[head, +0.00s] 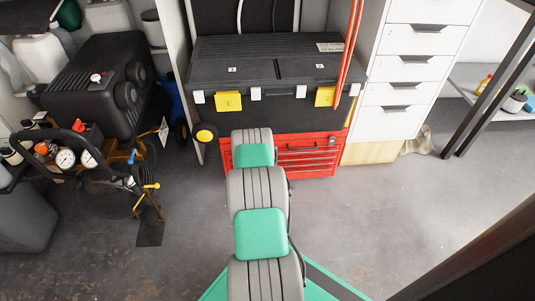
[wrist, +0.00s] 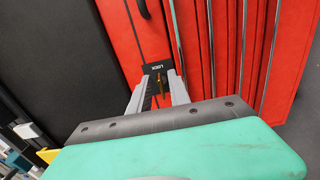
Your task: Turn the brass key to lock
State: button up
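The brass key (wrist: 161,84) shows as a small, thin gold-brown piece in the wrist view, in front of a dark lock plate (wrist: 157,67) marked LOCK. The plate is on the red tool chest (wrist: 192,50), which also shows in the head view (head: 312,158). My gripper (wrist: 158,80) points at the plate, with its two grey fingers apart on either side of the key. A gap seems to show between the fingers and the key. The key's exact angle is too small to tell.
A large black storage box (head: 275,75) with yellow latches sits above the red chest. A white drawer cabinet (head: 415,65) stands to the right. A black compressor (head: 100,85) and a gauge cart stand at left. The grey floor (head: 365,225) is clear at right.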

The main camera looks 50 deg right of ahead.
jog(key=shift+s, duration=0.1)
jog(key=p+v, duration=0.2)
jog(key=v, duration=0.5)
jog(key=shift+s+a, duration=0.2)
jog(key=shift+a, duration=0.1)
dwell(0.3)
